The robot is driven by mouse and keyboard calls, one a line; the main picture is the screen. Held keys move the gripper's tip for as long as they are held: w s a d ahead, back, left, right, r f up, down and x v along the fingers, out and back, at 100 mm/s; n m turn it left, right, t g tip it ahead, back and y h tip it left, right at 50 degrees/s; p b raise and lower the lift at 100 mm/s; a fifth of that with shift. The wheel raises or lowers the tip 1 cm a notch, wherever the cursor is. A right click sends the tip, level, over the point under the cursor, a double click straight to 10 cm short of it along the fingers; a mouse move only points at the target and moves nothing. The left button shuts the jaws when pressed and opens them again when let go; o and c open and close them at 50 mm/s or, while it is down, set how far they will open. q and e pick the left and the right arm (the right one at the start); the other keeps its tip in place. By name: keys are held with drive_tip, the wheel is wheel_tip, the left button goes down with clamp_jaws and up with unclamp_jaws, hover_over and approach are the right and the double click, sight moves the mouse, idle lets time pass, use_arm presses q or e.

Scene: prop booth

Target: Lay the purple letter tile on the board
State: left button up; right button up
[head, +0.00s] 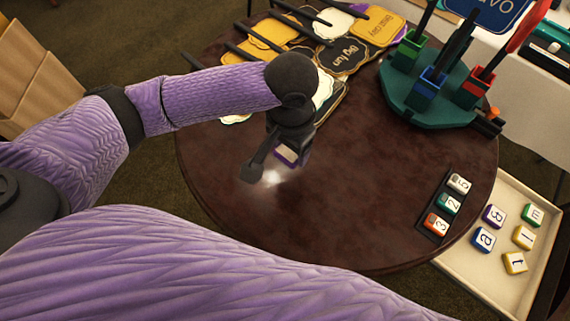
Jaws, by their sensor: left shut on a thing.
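My left gripper (279,158) points down over the dark round table (345,215). It is shut on a small purple-edged tile (288,155) with a pale face; no letter on it can be read, and the fingers hide part of it. The tile appears to be above the table top; the exact gap is unclear. A narrow dark board (428,235) lies at the table's right edge, bearing an orange, a green and a grey tile in a row. Another purple tile (494,215) lies in the pale tray (483,283) on the right. My right gripper is out of view.
The tray also holds several blue, green and yellow letter tiles. A green stand (430,108) with coloured holders is at the back right. Painted signs (345,55) with dark sticks cover the back of the table. The table's middle and front are clear.

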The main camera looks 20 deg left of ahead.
sight(289, 176)
use_arm(q)
wheel_tip(289, 176, down, 10)
drive_tip(key=b, duration=0.5)
drive_tip(key=shift+b, duration=0.3)
drive_tip(key=shift+r, duration=0.15)
drive_tip(key=o, duration=1.1)
drive_tip(key=shift+o, duration=0.4)
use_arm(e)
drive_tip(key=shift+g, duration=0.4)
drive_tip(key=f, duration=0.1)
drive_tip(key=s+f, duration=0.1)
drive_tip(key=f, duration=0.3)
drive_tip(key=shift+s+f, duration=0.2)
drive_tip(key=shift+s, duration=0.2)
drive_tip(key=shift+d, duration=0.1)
